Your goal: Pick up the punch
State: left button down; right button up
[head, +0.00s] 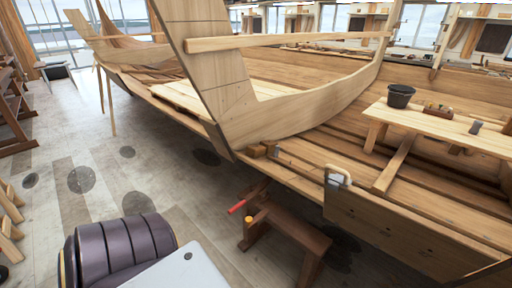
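I cannot make out the punch for certain. On or beside a low wooden bench (290,226) at the lower middle are a small red-handled thing (237,207) and a small orange-topped thing (248,219). They are too small to tell whether either is a punch. A small grey thing (476,127) on the plank bench at the right is also unclear. Neither of my grippers shows in the head view.
A wooden hull (300,110) fills the middle. A plank bench (436,124) at the right bears a dark bucket (400,96) and a small brown thing (434,110). A pale clamp-like piece (338,176) sits at the near plank edge. The floor (150,165) at left is mostly clear.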

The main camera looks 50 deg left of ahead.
aim_at(277, 146)
jog(key=l+u, duration=0.1)
jog(key=u, duration=0.4)
jog(key=l+u, duration=0.1)
jog(key=u, duration=0.35)
jog(key=l+u, duration=0.1)
jog(key=u, duration=0.4)
jog(key=l+u, duration=0.1)
jog(key=u, duration=0.4)
jog(key=i+l+z, duration=0.3)
jog(key=k+l, duration=0.05)
jog(key=l, duration=0.05)
